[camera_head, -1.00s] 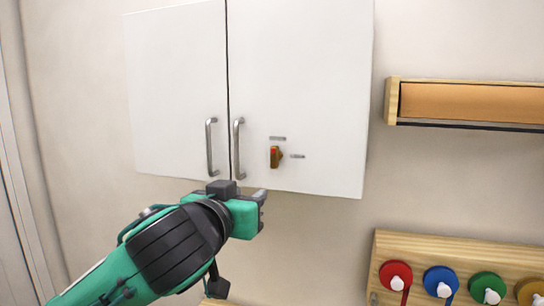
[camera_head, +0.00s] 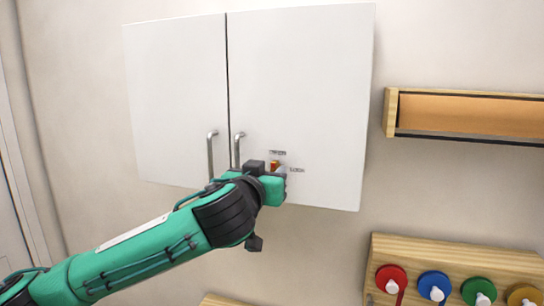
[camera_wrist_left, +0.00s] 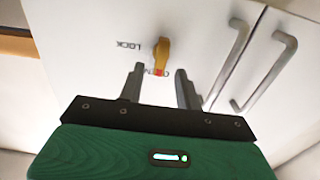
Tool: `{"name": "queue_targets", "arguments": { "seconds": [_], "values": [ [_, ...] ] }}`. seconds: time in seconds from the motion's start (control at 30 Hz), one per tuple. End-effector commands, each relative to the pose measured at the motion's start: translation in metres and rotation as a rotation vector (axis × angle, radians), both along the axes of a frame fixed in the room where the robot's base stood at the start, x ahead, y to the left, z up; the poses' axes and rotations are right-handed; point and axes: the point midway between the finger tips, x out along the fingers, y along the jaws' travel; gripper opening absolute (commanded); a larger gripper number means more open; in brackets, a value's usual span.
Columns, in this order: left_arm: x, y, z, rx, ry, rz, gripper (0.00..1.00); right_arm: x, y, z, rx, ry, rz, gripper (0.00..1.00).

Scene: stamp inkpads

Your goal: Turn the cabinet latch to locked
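The white cabinet (camera_head: 300,90) hangs on the wall with two closed doors. Its latch (camera_head: 275,166) is a small brown-yellow knob with a red tip on the right door, partly hidden by my left gripper (camera_head: 282,178). In the left wrist view the latch (camera_wrist_left: 161,56) lies just beyond and between the fingertips of my left gripper (camera_wrist_left: 159,72), which is open and empty. The latch's red end points to the OPEN label (camera_wrist_left: 157,72), which is partly covered. The LOCK label (camera_wrist_left: 129,45) is to the side of the latch. My right gripper is not in view.
Two metal door handles (camera_head: 237,148) stand out just left of the latch. A wooden shelf (camera_head: 391,112) is on the wall to the right. Below it is a wooden board (camera_head: 450,258) with several coloured discs.

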Motion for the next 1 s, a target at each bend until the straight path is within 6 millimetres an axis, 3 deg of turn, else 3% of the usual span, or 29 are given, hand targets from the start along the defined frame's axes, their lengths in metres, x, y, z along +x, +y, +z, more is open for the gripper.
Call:
{"name": "queue_targets", "arguments": {
  "seconds": [0.2, 0.57, 0.73, 1.0],
  "values": [
    [0.02, -0.007, 0.001, 0.0, 0.001, 0.001, 0.35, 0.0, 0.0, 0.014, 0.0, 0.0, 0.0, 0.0],
    [0.024, -0.008, 0.0, -0.001, 0.0, 0.0, 0.35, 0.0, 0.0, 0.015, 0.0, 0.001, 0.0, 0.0],
    [0.024, -0.008, 0.0, -0.001, 0.0, 0.0, 0.01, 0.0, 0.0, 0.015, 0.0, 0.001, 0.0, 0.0],
    [0.024, -0.008, -0.002, 0.012, -0.004, 0.0, 0.0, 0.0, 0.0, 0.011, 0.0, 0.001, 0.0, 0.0]
  ]
}}
